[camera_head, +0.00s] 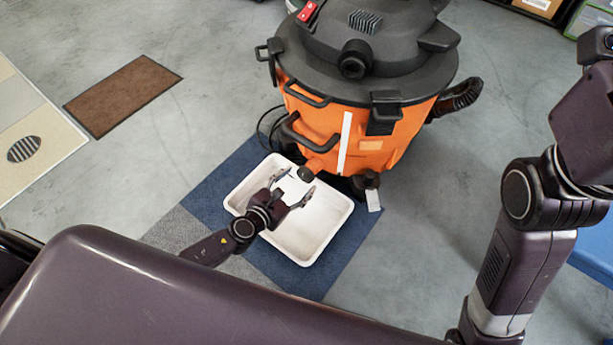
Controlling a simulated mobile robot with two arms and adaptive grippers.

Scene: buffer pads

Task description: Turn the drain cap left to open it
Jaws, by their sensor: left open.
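An orange and black drum vacuum (375,135) stands on the floor at the top centre. A white tray (322,236) lies below and in front of the cap. My left gripper (294,190) is over the tray, its fingers spread apart and pointing toward the cap. The cap lies just beyond the fingertips, and I cannot tell whether either finger touches it. My right arm rises at the right, but its gripper is out of view.
The tray rests on a blue and grey mat (345,262). A black handle (307,137) juts from the drum above the cap. A hose (460,97) sticks out at the drum's right. A brown mat (122,95) lies at left. The floor between is clear.

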